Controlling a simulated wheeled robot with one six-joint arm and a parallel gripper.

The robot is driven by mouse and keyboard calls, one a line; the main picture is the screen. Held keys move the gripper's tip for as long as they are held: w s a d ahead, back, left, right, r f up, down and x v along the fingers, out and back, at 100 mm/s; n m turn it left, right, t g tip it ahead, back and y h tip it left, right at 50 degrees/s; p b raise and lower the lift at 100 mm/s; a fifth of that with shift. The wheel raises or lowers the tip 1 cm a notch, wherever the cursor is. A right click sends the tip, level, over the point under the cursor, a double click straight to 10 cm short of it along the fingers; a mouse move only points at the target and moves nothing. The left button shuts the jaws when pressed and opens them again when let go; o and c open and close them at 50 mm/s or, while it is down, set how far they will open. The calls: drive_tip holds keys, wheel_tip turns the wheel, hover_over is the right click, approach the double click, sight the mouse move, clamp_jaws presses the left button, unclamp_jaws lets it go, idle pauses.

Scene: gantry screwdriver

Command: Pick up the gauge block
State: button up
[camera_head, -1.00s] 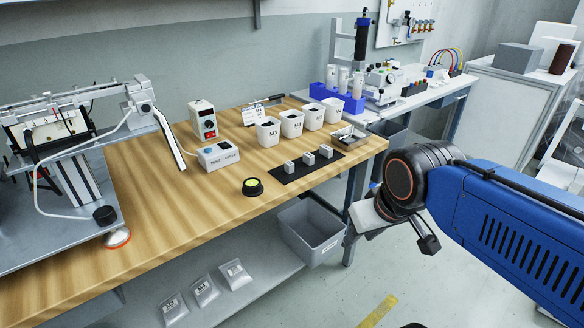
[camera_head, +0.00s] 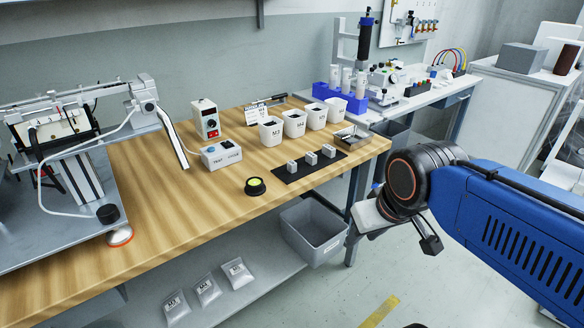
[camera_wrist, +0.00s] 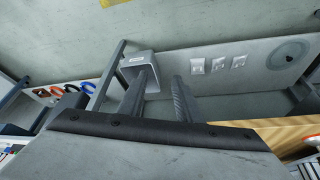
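Three small light-grey blocks stand in a row on a black mat (camera_head: 330,165) near the front right of the wooden bench: a left block (camera_head: 292,167), a middle block (camera_head: 311,159) and a right block (camera_head: 328,151). Which of them is the gauge block I cannot tell. My gripper is in front of the bench's right end, clear of the blocks; its fingers cannot be made out in the head view. In the wrist view the fingers of my gripper (camera_wrist: 163,75) are apart with nothing between them. No block shows in that view.
Several white cups (camera_head: 294,122) and a metal tray (camera_head: 352,137) stand behind the mat. A black round item with a yellow-green top (camera_head: 255,186) lies left of it. A grey bin (camera_head: 314,236) and several packets (camera_head: 206,289) are below the bench edge.

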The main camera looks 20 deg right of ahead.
drive_tip(key=shift+o, duration=0.6)
drive_tip(key=shift+o, duration=0.6)
drive_tip(key=shift+r, duration=0.1)
wheel_tip(320, 180, up, 19)
drive_tip(key=m+g, duration=0.5)
drive_tip(key=m, duration=0.9)
hover_over(292, 163)
wheel_tip(292, 163, down, 17)
drive_tip(key=shift+w+r, duration=0.1)
clamp_jaws()
